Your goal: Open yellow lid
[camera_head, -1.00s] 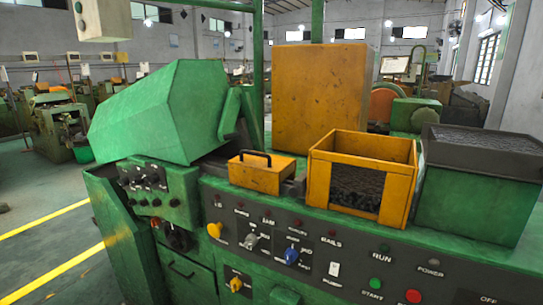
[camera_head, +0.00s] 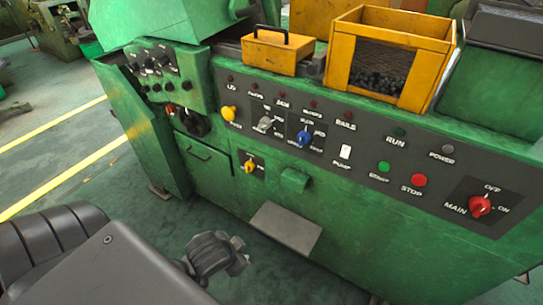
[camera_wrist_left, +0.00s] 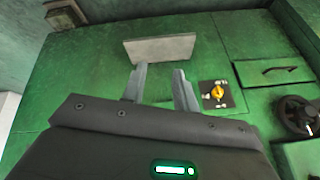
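The yellow lid (camera_head: 276,54), a small worn yellow box-like cover with a black bar handle (camera_head: 271,36), sits shut on top of the green machine, left of an open yellow bin. My left gripper (camera_head: 226,256) is low in front of the machine, well below and apart from the lid. In the left wrist view its two grey fingers (camera_wrist_left: 159,88) are spread with nothing between them, facing the green front. The lid is not in the left wrist view. My right gripper is not in view.
The yellow bin (camera_head: 441,45) holds dark small parts. A control panel with knobs and buttons runs below the lid. A grey plate (camera_head: 287,228) juts from the machine's lower front and also shows in the left wrist view (camera_wrist_left: 160,49). Green floor is clear at left.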

